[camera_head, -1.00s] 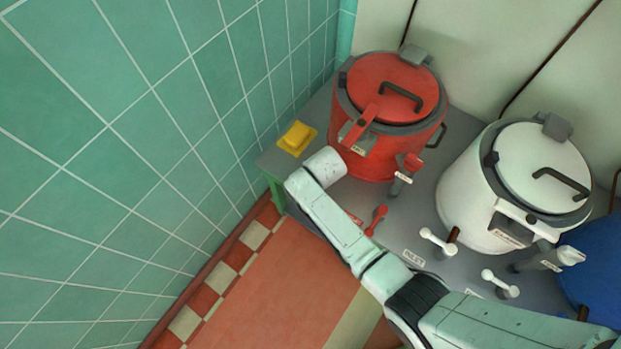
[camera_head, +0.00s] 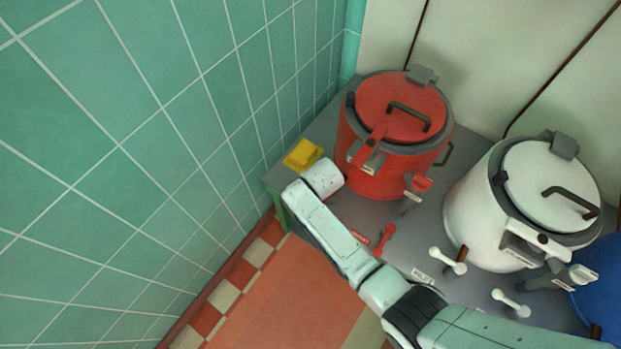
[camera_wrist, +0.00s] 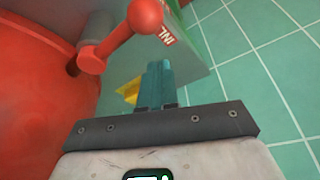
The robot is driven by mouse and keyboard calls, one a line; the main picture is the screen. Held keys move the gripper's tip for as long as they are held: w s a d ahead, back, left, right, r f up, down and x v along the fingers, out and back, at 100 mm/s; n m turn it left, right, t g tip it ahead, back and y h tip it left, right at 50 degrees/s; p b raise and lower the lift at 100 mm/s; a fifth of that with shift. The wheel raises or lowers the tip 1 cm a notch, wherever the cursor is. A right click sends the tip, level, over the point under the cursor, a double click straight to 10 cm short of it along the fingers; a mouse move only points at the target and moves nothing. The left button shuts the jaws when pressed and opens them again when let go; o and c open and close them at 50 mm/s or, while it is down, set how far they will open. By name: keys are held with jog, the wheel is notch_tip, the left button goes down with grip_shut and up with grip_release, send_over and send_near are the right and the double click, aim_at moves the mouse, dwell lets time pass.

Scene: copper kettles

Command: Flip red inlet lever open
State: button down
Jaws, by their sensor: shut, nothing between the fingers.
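The red inlet lever (camera_head: 384,240) lies on the grey counter in front of the red kettle (camera_head: 378,180). In the wrist view the lever (camera_wrist: 122,40) shows large at the top, its round knob toward the right and its pivot end toward the red kettle (camera_wrist: 35,80). A red label reading "INL" (camera_wrist: 167,37) shows beside the knob. My gripper (camera_wrist: 158,66) is shut and empty, its teal fingertips just below the knob in the wrist view. A small gap shows in the picture; the depth between them is unclear. In the head view my fingers are hidden behind my arm.
A yellow block (camera_head: 303,154) lies at the counter's left corner by the tiled wall. A red-handled tap (camera_head: 420,184) projects from the red kettle. White levers (camera_head: 448,260) and a white kettle (camera_head: 520,210) stand to the right. Floor (camera_head: 290,295) is open in front.

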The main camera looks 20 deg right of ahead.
jog(key=w+d+v, duration=0.1)
jog(key=v, duration=0.9)
jog(key=shift+d+r+p, duration=0.15)
jog(key=shift+p, duration=0.15)
